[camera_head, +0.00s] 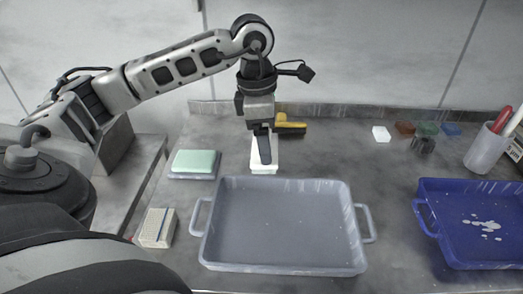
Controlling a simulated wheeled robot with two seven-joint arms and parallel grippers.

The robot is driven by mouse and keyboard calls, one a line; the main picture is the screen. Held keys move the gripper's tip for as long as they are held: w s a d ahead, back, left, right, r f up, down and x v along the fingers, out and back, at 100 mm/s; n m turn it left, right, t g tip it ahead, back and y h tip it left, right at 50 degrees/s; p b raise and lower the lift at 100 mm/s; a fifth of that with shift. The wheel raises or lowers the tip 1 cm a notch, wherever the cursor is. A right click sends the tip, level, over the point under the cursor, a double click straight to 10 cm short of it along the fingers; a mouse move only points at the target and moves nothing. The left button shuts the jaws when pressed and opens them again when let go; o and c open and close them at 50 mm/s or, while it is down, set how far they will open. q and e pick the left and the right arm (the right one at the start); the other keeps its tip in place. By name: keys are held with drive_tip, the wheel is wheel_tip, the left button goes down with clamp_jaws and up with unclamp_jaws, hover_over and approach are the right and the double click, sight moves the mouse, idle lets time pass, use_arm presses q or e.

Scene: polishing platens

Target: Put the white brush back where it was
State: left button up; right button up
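The white brush (264,168) is at the back of the counter, just behind the far rim of the grey tray. My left gripper (264,158) points straight down over it, with one dark finger in front of the white surface. The other finger is hidden, so I cannot tell whether the gripper is closed on the brush. I also cannot tell whether the brush rests on the counter. My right gripper is not in view.
A grey tray (285,268) stands in front. A green sponge (195,161) and a beige block (157,228) are left. A yellow-and-black tool (290,124) lies behind. A blue tray (430,222), a cup (484,150) and small coloured blocks (404,128) are right.

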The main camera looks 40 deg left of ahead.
use_arm(q)
drive_tip(key=w+a+f, duration=0.4)
drive_tip(key=w+a+f+p, duration=0.1)
drive_tip(key=w+a+f, duration=0.4)
drive_tip(key=shift+a+f, duration=0.15)
drive_tip(key=shift+f, duration=0.1)
drive_tip(key=shift+w+f, duration=0.1)
drive_tip(key=shift+f, duration=1.5)
drive_tip(key=shift+f, duration=0.2)
drive_tip(key=o, duration=0.9)
drive_tip(key=shift+o, duration=0.2)
drive_tip(key=shift+r, duration=0.15)
